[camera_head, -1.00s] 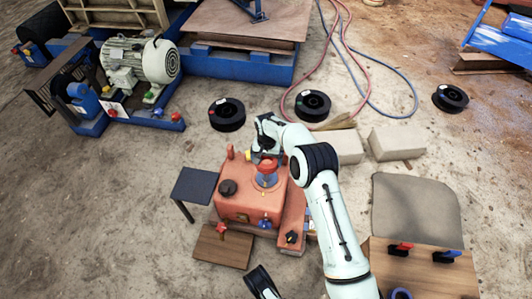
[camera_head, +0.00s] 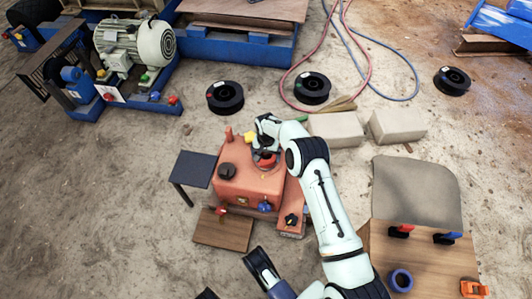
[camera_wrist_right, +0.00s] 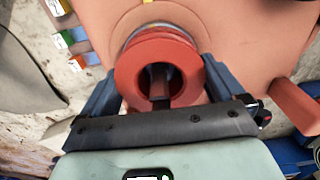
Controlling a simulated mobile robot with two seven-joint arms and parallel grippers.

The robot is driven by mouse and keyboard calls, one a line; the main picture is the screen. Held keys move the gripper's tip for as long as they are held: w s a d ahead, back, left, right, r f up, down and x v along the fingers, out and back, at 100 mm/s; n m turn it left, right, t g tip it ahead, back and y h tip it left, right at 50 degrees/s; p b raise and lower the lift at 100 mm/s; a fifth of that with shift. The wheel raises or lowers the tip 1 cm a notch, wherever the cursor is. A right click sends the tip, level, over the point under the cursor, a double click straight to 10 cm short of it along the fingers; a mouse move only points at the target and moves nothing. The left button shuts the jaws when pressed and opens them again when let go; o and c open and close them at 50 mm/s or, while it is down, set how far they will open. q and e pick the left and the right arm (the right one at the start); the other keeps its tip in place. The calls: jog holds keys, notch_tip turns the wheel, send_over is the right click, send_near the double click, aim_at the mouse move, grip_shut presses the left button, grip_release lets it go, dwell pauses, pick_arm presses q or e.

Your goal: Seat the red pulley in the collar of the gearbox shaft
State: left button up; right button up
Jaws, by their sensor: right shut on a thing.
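The red pulley (camera_head: 265,160) is in my right gripper (camera_head: 263,148), over the shaft on top of the orange gearbox (camera_head: 238,188). In the right wrist view the pulley (camera_wrist_right: 160,70) sits between the two fingers of the right gripper (camera_wrist_right: 163,85), its round flange and dark bore facing the camera. A thin edge of the grey collar (camera_wrist_right: 157,27) shows behind the pulley; the rest is hidden. I cannot tell how deep the pulley sits.
A small dark table (camera_head: 193,168) stands left of the gearbox. A wooden board (camera_head: 222,229) lies in front. Pale blocks (camera_head: 336,130) and black reels (camera_head: 225,97) lie behind. A wooden board with clamps and a blue ring (camera_head: 400,280) is at the lower right.

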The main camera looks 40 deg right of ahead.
jog(key=o, duration=1.6)
jog(key=shift+f, duration=0.1)
jog(key=shift+o, duration=0.2)
jog(key=shift+r, duration=0.5)
pick_arm(q)
jog(key=w+r+t+p, duration=0.2)
jog(key=w+r+p, duration=0.1)
jog(key=w, duration=0.3)
jog(key=shift+d, duration=0.35)
pick_arm(e)
notch_tip(320, 180, up, 11)
jog(key=shift+r, duration=0.2)
pick_arm(q)
jog(key=shift+r, duration=0.1)
